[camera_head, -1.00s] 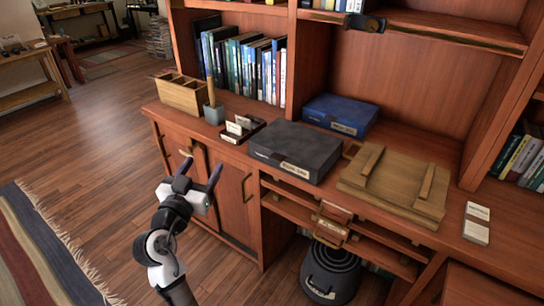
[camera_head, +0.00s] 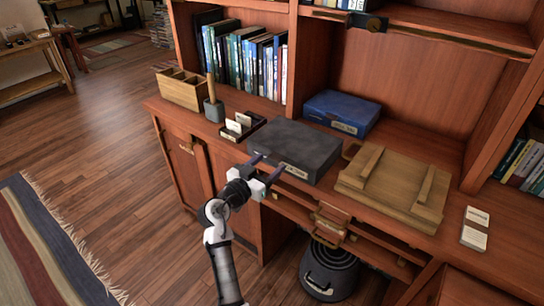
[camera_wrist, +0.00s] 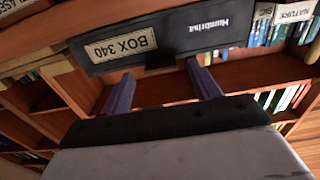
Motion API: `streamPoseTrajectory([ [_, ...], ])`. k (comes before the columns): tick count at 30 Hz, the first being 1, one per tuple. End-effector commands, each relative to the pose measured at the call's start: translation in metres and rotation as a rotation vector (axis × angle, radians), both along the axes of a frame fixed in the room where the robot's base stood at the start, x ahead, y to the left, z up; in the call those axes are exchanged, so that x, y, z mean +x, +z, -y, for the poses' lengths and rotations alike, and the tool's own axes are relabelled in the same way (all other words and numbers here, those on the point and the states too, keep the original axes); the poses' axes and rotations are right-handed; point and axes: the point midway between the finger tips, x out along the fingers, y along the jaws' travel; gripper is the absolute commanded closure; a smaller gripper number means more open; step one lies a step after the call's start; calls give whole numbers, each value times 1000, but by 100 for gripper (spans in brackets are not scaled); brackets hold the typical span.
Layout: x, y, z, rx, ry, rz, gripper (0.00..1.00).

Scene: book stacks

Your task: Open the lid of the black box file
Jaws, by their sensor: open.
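The black box file (camera_head: 294,148) lies flat on the wooden counter, its lid closed, with a pale label on its front face. In the wrist view its front face (camera_wrist: 176,52) shows upside-down lettering and a "BOX 340" label. My gripper (camera_head: 266,166) is open and empty in front of the box's front face, its fingers spread and pointing at it. In the wrist view the two fingertips (camera_wrist: 161,70) are close to the box's edge. I cannot tell whether they touch it.
A blue box file (camera_head: 342,112) lies behind, and a wooden board with two battens (camera_head: 393,190) lies to the right. A dark card tray (camera_head: 241,127), a pen pot (camera_head: 214,110) and a wooden organiser (camera_head: 182,89) stand to the left. A shelf is above.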

Motion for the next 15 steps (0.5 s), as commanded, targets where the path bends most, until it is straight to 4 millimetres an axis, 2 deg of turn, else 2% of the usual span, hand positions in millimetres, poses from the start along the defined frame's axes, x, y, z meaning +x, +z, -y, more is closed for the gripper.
streamPoseTrajectory([
  [6,19,1,13,-1,0,-1,38],
  [15,22,0,16,0,1,0,38],
])
